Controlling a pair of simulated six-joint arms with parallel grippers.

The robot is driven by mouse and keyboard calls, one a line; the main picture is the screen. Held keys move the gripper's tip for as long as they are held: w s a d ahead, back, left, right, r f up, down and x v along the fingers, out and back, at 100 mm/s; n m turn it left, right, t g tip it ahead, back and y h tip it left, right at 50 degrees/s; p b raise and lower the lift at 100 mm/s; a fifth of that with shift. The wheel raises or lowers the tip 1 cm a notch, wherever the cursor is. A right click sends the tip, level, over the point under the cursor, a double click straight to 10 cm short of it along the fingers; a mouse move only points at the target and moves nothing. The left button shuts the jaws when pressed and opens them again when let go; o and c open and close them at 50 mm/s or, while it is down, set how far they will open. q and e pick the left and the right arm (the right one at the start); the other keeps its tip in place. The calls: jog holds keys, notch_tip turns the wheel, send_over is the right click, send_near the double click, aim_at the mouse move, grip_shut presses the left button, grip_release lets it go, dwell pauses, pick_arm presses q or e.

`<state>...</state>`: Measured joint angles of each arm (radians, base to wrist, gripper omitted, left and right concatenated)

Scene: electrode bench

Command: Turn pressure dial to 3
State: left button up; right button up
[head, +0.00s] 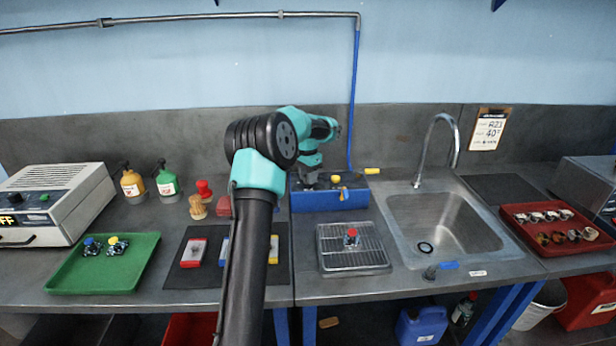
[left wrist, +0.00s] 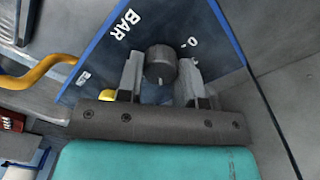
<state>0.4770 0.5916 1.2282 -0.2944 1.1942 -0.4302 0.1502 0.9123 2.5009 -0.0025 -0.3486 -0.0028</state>
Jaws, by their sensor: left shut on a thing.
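The pressure dial is a dark grey round knob (left wrist: 160,63) on a blue-edged grey panel (left wrist: 208,30) lettered "BAR" in the left wrist view. A "0" is printed beside the knob; a small white mark at the panel's other edge is too small to read. My left gripper (left wrist: 161,80) has one finger on each side of the knob and is shut on it. In the head view my left gripper (head: 308,182) reaches down to the left end of the blue box (head: 325,200) and hides the dial there. My right gripper is not in view.
A yellow handle (left wrist: 35,72) lies close beside the panel. Right of the blue box are a metal sink (head: 436,228) and tap (head: 440,135). A wire rack (head: 340,257) stands in front. A green tray (head: 75,278) and a white instrument (head: 75,190) are at left.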

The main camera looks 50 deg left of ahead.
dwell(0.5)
pick_arm(q)
jog(key=o, duration=0.9)
jog(key=shift+r, duration=0.1)
jog(key=r, duration=1.7)
jog(key=shift+a+r, duration=0.1)
jog(key=shift+a, duration=0.25)
jog(key=f, duration=1.5)
jog(key=shift+d+f, duration=0.3)
jog(key=shift+f, duration=0.05)
jog(key=shift+r, duration=0.15)
